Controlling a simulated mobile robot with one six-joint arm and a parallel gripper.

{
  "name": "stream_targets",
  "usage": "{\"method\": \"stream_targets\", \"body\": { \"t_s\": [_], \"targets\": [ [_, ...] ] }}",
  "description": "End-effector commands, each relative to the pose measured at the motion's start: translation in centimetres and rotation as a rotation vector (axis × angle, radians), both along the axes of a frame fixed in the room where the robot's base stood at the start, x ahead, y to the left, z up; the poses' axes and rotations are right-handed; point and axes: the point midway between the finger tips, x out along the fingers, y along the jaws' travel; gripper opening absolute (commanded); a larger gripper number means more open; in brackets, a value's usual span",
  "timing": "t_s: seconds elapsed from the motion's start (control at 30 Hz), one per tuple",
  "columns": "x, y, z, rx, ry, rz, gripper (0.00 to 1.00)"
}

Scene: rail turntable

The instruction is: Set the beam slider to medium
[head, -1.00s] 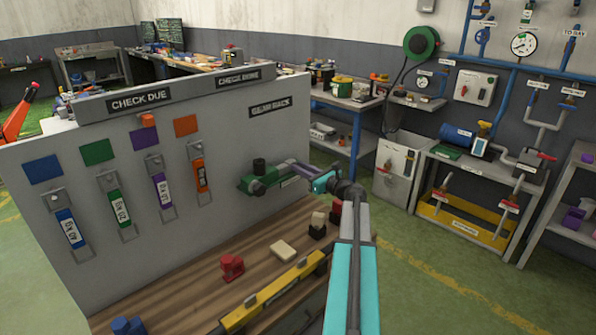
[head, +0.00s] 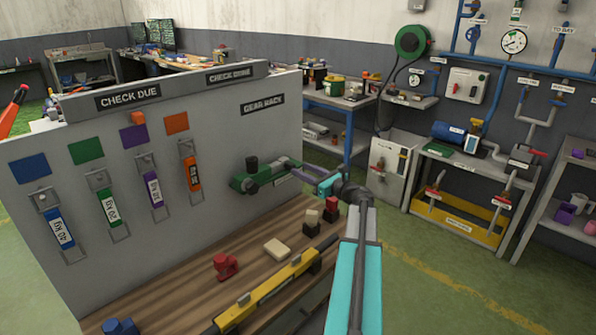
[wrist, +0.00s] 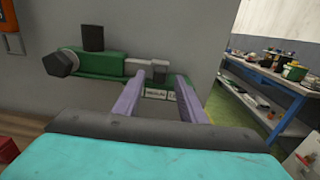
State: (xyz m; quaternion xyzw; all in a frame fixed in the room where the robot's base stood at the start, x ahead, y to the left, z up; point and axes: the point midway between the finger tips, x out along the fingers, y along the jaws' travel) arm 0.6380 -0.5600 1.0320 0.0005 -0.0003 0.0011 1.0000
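A green device (head: 244,184) is fixed to the grey panel. In the wrist view, its green body (wrist: 100,67) has a black knob on top and a dark hexagonal end at left. A light grey bar (wrist: 138,62) and a darker block (wrist: 160,68) are at its right part. Below are small white labels (wrist: 157,94); their text is too small to read surely. My gripper (wrist: 161,73) is open, its purple fingers apart in front of the bar and labels. I cannot tell whether they touch. In the head view, my gripper (head: 306,170) is at the device's right end.
The wooden bench (head: 190,290) below holds a yellow bar (head: 285,277), a red part (head: 226,265), a cream block (head: 276,250) and blue parts. Several tagged hangers are on the panel at left. Blue shelving (head: 335,110) stands behind; green floor is open at right.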

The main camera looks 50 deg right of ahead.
Motion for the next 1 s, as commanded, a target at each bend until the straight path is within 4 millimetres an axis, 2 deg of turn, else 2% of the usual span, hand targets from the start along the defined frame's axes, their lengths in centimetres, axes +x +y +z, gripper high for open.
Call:
{"method": "stream_targets", "body": {
  "t_s": [0.03,0.3,0.5,0.7,1.0],
  "targets": [
    [-1.1,0.1,-0.2,-0.001,0.000,-0.001,0.38],
    [-5.4,0.1,-0.2,-0.002,0.001,-0.002,0.38],
    [-7.7,0.0,-0.1,0.000,0.000,-0.001,0.38],
    [-8.7,0.0,0.0,-0.001,0.000,0.000,0.38],
    [-8.7,0.0,0.0,-0.001,0.000,0.000,0.38]
  ]
}}
